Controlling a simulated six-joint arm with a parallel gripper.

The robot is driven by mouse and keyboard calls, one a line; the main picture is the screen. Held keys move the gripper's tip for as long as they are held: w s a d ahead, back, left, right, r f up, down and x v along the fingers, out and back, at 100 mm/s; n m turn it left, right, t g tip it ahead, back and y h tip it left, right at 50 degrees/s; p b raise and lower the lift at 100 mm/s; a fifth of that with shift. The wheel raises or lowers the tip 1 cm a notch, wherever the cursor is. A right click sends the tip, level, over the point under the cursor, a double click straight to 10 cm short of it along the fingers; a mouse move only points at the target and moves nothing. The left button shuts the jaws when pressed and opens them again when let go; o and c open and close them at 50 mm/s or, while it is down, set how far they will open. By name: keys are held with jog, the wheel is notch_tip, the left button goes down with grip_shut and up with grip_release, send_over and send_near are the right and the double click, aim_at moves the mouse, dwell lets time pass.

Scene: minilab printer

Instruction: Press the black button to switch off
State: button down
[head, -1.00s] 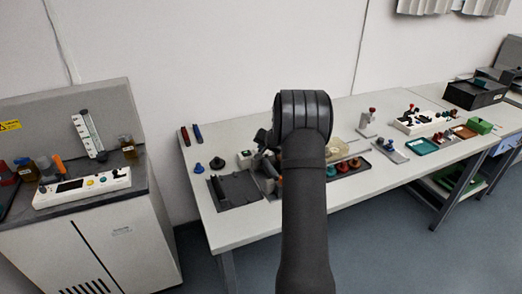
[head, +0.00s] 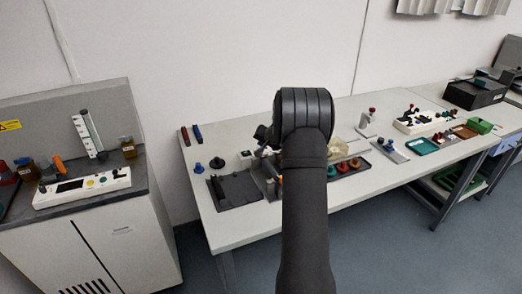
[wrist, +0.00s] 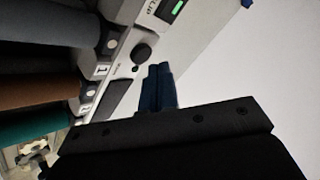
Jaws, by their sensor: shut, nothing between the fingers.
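The black button (wrist: 141,53) is a round dark disc on a light panel (wrist: 122,62) in the upper middle of the wrist view. My gripper (wrist: 159,68) has its two dark blue fingers side by side, shut and empty. Its fingertips lie just below and right of the button in that view. I see a gap between them in the picture but cannot tell the depth. In the head view my arm hides most of the gripper and the panel, and I cannot make out the button there.
A green-lit display (wrist: 172,10) lies above the button. Grey-blue (wrist: 45,22), brown (wrist: 38,85) and teal (wrist: 40,125) rounded bodies crowd the wrist view's left. In the head view, a dark grey tray (head: 237,190) and a blue knob (head: 217,163) lie left of my arm.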

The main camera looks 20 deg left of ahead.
jog(key=shift+r, duration=2.5)
jog(key=shift+f, duration=0.1)
notch_tip(320, 180, up, 4)
